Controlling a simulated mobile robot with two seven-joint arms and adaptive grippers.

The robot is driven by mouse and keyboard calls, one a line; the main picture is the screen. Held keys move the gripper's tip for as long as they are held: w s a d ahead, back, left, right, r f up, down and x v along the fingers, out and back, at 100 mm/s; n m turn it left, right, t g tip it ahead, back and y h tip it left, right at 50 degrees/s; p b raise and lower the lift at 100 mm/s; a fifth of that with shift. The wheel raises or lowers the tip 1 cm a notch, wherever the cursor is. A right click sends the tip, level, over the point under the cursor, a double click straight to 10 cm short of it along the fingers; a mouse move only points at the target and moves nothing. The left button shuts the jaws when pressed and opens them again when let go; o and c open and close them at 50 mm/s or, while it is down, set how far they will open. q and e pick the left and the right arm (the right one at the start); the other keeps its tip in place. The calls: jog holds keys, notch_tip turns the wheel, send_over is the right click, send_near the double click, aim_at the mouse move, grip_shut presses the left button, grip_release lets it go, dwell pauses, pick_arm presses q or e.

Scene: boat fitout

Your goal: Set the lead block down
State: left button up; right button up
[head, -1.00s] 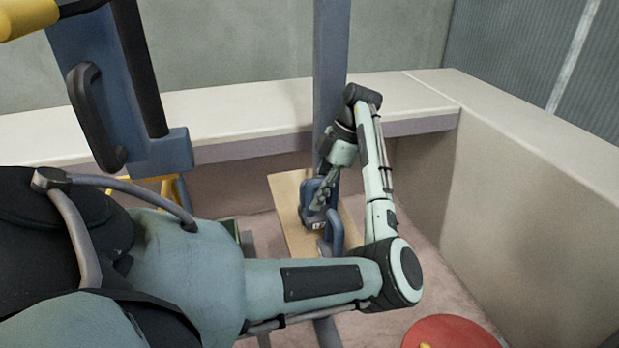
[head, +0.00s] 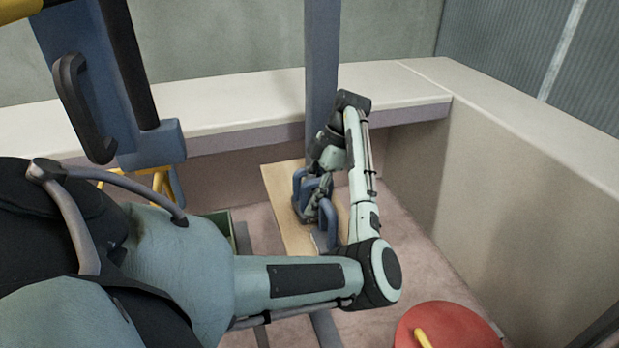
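Two blue blocks with upright loop handles stand close together on or just over a pale wooden board. I cannot tell which is the lead block. The farther blue block (head: 298,187) is partly covered by my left gripper. The nearer blue block (head: 332,222) is at the front and is partly hidden by my arm. My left gripper (head: 317,208) points down among the handles. Its fingertips are too small and covered to show whether they are shut on a handle. I cannot tell whether a block's base touches the board. My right gripper is not in view.
The wooden board (head: 277,183) lies by a blue-grey post (head: 321,75). A green crate (head: 228,226) is left of it. A red round object (head: 440,325) with a yellow bar is at lower right. A pale ledge (head: 235,107) runs behind.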

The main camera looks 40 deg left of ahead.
pick_arm(q)
jog(key=v, duration=1.2)
jog(key=shift+r, duration=0.2)
